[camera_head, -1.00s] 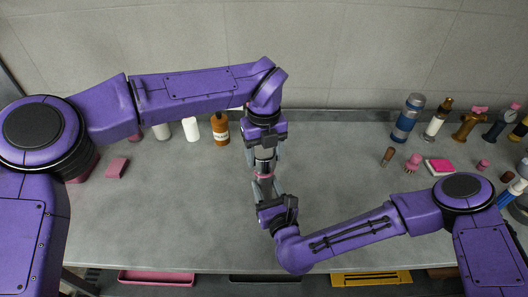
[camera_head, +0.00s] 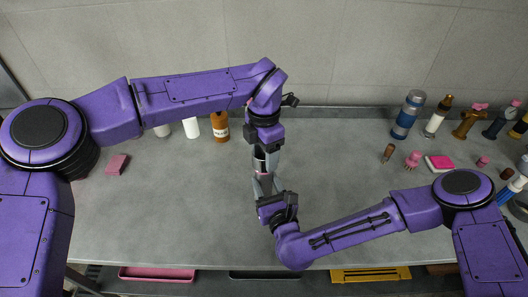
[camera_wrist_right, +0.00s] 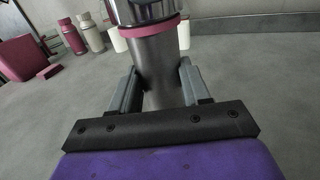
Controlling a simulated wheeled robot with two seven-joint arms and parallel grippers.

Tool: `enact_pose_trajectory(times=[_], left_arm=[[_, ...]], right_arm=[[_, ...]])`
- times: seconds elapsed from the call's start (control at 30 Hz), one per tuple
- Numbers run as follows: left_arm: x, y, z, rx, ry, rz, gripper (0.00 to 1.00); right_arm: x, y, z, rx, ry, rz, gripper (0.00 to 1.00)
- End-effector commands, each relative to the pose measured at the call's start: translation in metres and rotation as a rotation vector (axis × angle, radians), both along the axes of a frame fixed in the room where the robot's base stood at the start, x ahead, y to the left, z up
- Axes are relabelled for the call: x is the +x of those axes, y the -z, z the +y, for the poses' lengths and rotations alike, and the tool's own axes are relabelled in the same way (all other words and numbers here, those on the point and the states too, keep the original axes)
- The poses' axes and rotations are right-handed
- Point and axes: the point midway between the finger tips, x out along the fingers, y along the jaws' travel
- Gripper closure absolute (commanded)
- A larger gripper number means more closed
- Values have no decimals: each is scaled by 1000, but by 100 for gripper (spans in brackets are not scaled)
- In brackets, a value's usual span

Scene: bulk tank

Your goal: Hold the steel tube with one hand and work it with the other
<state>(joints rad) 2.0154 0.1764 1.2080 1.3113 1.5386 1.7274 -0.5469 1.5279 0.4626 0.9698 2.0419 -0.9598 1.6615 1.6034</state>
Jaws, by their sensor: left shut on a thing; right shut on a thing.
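The steel tube (camera_head: 260,166) is between my two grippers over the middle of the bench. In the right wrist view the steel tube (camera_wrist_right: 158,66) is a shiny grey cylinder with a pink band and a wider, brighter section above it. My right gripper (camera_head: 264,184) is shut on the lower part, one finger on each side, below the pink band. My left gripper (camera_head: 266,150) comes from above and is shut on the tube's other end. Its fingers partly hide that end in the head view.
White bottles (camera_head: 191,128) and a brown bottle (camera_head: 220,127) stand behind at the left. A pink block (camera_head: 117,165) lies at far left. Blue (camera_head: 407,116) and other bottles, brushes and a pink pad (camera_head: 439,163) are at the right. The bench around the tube is clear.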

Motion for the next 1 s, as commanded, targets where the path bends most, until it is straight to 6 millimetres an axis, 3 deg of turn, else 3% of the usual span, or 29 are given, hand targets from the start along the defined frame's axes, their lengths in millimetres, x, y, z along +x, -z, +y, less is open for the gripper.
enact_pose_trajectory(times=[0.5, 0.6, 0.77, 0.8, 0.83, 0.87, 1.0], left_arm=[[0, 0, 0, -1, 1564, -1, 66], [0, 0, 0, -1, 1753, -1, 66], [0, 0, 0, 0, 1754, -2, 66], [0, 0, 0, 0, 1753, -2, 24], [0, 0, 0, 0, 1753, -2, 14], [0, 0, 0, -1, 1753, -1, 7], [0, 0, 0, -1, 1752, -1, 7]], right_arm=[[0, 0, 0, -1, 0, 1, 100], [0, 0, 0, -1, -1, 1, 100], [0, 1, 0, -2, -1, 2, 100], [0, 1, 0, -2, -1, 2, 100], [0, 1, 0, -2, -1, 2, 100], [0, 1, 0, -2, -1, 2, 100], [0, 1, 0, -1, -1, 2, 100]])
